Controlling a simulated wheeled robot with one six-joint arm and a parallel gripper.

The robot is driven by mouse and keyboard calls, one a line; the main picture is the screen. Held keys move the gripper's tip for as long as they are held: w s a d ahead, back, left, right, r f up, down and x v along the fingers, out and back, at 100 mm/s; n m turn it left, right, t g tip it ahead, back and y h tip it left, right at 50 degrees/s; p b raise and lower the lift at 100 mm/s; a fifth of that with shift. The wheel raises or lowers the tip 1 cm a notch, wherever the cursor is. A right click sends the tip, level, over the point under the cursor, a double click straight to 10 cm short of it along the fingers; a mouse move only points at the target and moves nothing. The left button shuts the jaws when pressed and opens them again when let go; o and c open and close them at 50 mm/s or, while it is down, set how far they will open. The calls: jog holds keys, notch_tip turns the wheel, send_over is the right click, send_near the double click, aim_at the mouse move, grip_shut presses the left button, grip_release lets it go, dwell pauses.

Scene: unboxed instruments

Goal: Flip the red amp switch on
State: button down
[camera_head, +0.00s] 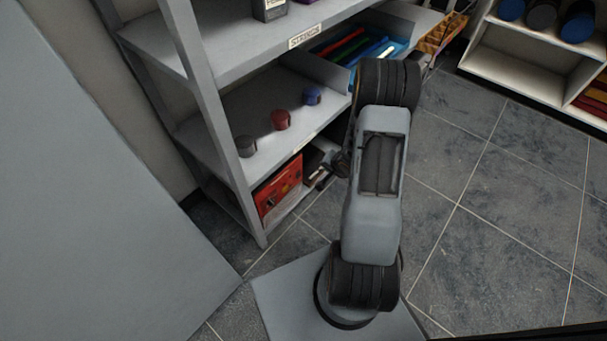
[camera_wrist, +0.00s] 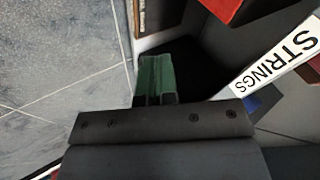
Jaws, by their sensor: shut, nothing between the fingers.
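The red amp (camera_head: 278,188) sits on the bottom shelf at the lower left of the rack in the head view, with small dark marks on its front. Its switch is too small to make out. My gripper shows in the wrist view as two green fingertips (camera_wrist: 157,80) close together, with nothing between them. In the head view my arm comes down at the right of the amp and hides most of my gripper. A red surface (camera_wrist: 224,8) at the top of the wrist view may be part of the amp; the fingertips are apart from it.
The middle shelf holds a grey, a red (camera_head: 281,120) and a blue small item (camera_head: 312,97), and a tray (camera_head: 326,72) of coloured things. A STRINGS label (camera_head: 305,37) marks the upper shelf edge. Tiled floor (camera_head: 480,220) is clear at right.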

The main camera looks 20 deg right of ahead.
aim_at(299, 175)
notch_tip(299, 175, down, 5)
jog(key=s+a+m+t+y+p, duration=0.1)
jog(key=s+a+m+y, duration=0.1)
jog(key=y, duration=0.1)
jog(key=shift+s+m, duration=0.4)
jog(key=shift+f, duration=0.1)
jog(key=w+r+b+x, duration=0.1)
jog(key=b+x, duration=0.5)
jog(key=x, duration=0.7)
jog(key=shift+w+a+r, duration=0.25)
jog(key=shift+w+r, duration=0.1)
jog(key=shift+r, duration=0.05)
jog(key=shift+d, duration=0.1)
